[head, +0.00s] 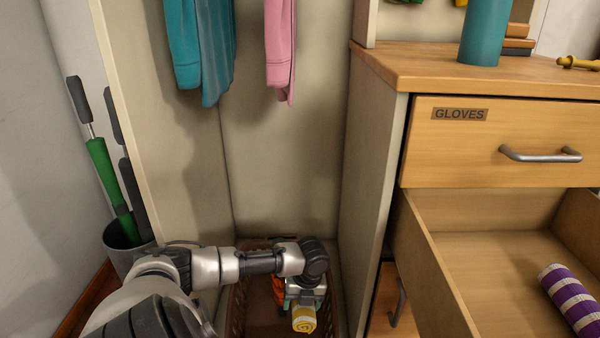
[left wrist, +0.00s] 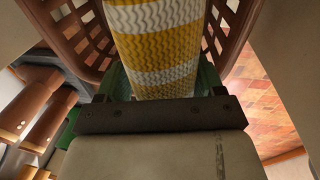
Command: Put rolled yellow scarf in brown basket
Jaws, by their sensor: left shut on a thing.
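The rolled yellow scarf (head: 304,320), yellow with white stripes, is held in my left gripper (head: 303,303). In the left wrist view the scarf (left wrist: 155,48) stretches away from between the greenish fingers (left wrist: 165,88), which are shut on it. The brown basket (head: 238,304) stands on the floor of the open wardrobe bay, and my left forearm reaches across it. The gripper and scarf are over the basket's right part; their exact height against its rim is unclear. The basket's lattice walls (left wrist: 88,38) show on both sides of the scarf. My right gripper is not in view.
An open drawer (head: 480,255) at right holds a purple-and-white striped roll (head: 572,300). Teal (head: 200,50) and pink (head: 280,45) garments hang above the basket. The bay's side panels stand close on both sides. A bin with umbrellas (head: 122,240) is at left.

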